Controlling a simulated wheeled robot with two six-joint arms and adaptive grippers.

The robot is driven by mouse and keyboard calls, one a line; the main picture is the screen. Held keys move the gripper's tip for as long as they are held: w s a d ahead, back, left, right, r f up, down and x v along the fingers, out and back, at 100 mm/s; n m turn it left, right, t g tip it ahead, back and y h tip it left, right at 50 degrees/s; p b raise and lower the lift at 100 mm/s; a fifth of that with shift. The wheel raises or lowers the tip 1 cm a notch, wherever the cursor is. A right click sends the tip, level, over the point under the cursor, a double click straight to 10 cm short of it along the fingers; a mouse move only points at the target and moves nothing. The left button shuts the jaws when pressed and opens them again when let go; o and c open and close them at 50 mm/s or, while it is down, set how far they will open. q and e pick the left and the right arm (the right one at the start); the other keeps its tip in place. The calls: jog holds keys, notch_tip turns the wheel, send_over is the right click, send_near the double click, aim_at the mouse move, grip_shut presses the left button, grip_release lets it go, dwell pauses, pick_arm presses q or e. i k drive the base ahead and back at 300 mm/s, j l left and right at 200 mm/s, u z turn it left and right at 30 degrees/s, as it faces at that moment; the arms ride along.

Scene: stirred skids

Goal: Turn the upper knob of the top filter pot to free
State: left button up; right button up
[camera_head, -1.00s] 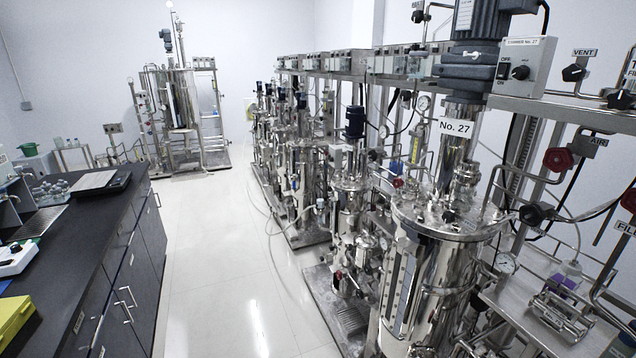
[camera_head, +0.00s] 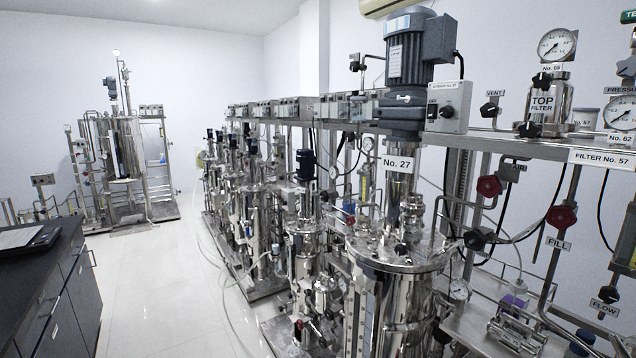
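The top filter pot (camera_head: 549,103) is a small shiny steel pot labelled "TOP FILTER", standing on the steel shelf at the upper right. A round gauge marked No. 65 sits above it. Its upper knob (camera_head: 541,81) is black and sits near the pot's top, under the gauge. A second black knob (camera_head: 529,129) is at the pot's lower front. The knobs are too small to read their settings. Neither of my grippers shows in the head view.
The No. 27 vessel (camera_head: 398,255) with its grey motor (camera_head: 418,50) stands left of the pot. A dark bench (camera_head: 45,290) is at left. The white floor (camera_head: 160,290) between is clear.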

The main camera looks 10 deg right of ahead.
aim_at(542, 81)
jog(key=z, duration=1)
